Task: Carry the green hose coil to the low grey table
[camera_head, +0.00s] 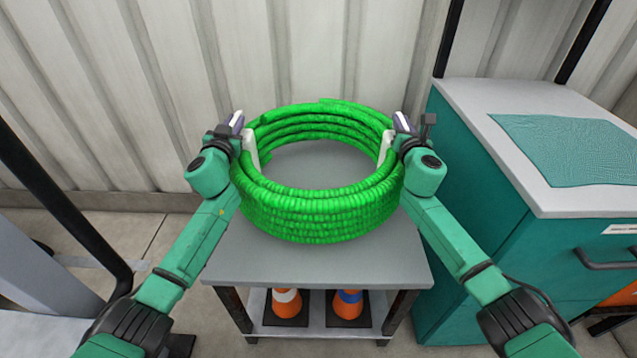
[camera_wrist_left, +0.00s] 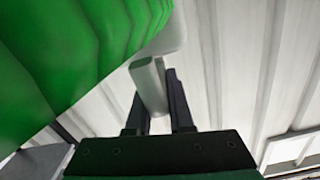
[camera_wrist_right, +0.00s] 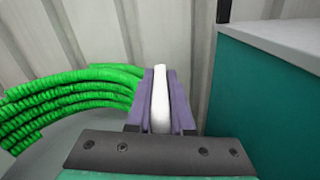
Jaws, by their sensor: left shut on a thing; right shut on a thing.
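The bright green hose coil (camera_head: 318,220) is a wide, roughly level ring of several turns over the grey-topped table (camera_head: 320,262) in the head view. I cannot tell if its underside touches the top. White handles sit at its left (camera_head: 250,147) and right (camera_head: 386,147) sides. My left gripper (camera_head: 235,124) is shut on the left handle, which shows pale between the dark fingers in the left wrist view (camera_wrist_left: 150,87). My right gripper (camera_head: 403,124) is shut on the right handle, which stands between purple fingers in the right wrist view (camera_wrist_right: 160,100).
A teal cabinet (camera_head: 480,215) with a pale top and green mat (camera_head: 570,150) stands close on the right. Two orange cones (camera_head: 285,308) sit on the table's lower shelf. A corrugated wall (camera_head: 280,50) is behind. A dark post (camera_head: 60,205) stands at left, with some bare floor.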

